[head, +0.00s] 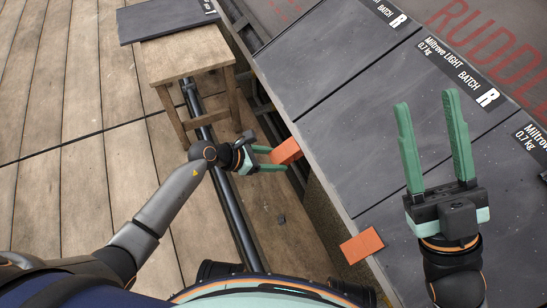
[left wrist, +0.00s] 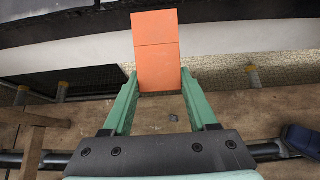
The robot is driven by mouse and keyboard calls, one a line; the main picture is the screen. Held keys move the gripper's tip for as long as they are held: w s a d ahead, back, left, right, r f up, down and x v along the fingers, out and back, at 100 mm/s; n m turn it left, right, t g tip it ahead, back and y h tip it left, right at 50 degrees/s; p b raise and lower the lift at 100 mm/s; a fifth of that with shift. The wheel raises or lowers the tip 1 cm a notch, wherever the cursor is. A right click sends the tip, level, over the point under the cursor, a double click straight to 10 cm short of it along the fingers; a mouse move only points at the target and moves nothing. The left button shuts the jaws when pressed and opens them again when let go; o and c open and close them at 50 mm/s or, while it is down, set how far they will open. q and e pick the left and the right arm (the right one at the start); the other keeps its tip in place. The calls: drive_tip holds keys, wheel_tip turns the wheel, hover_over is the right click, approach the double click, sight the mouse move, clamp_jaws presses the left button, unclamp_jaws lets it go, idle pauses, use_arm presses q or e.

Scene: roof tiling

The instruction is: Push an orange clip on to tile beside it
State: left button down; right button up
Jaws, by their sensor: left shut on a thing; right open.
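My left gripper (head: 268,160) is shut on an orange clip (head: 287,151) at the roof's lower edge. In the left wrist view the clip (left wrist: 156,50) sits between the fingertips and sticks out beyond them, over the pale edge strip. Its far end is at the edge of a dark grey tile (head: 340,135); I cannot tell whether it grips the tile. A second orange clip (head: 362,245) lies at the edge of the tile lower down, clear of both grippers. My right gripper (head: 427,98) is open and empty, above the tiles.
A wooden stool (head: 187,64) with a dark tile (head: 165,20) on it stands at the back left. A dark pipe (head: 222,185) runs along the plank floor below the roof edge. More labelled tiles (head: 455,68) lie higher on the roof.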

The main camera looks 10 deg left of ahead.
sight(286, 149)
use_arm(q)
drive_tip(key=shift+w+d+r+p, duration=0.3)
drive_tip(key=shift+w+d+r, duration=0.05)
drive_tip(key=shift+d, duration=0.15)
drive_tip(key=shift+w+d+r, duration=0.15)
drive_tip(key=shift+d+r, duration=0.05)
drive_tip(key=shift+d, duration=0.05)
drive_tip(key=shift+w+d+r+p, duration=0.3)
drive_tip(key=shift+w+d+r, duration=0.1)
drive_tip(key=shift+d, duration=0.15)
drive_tip(key=shift+w+d+r+p, duration=0.3)
drive_tip(key=shift+d+r, duration=0.1)
drive_tip(key=shift+d, duration=0.1)
idle(2.1)
drive_tip(key=shift+c, duration=0.5)
unclamp_jaws()
drive_tip(key=shift+a+f, duration=0.1)
drive_tip(key=shift+s, duration=0.1)
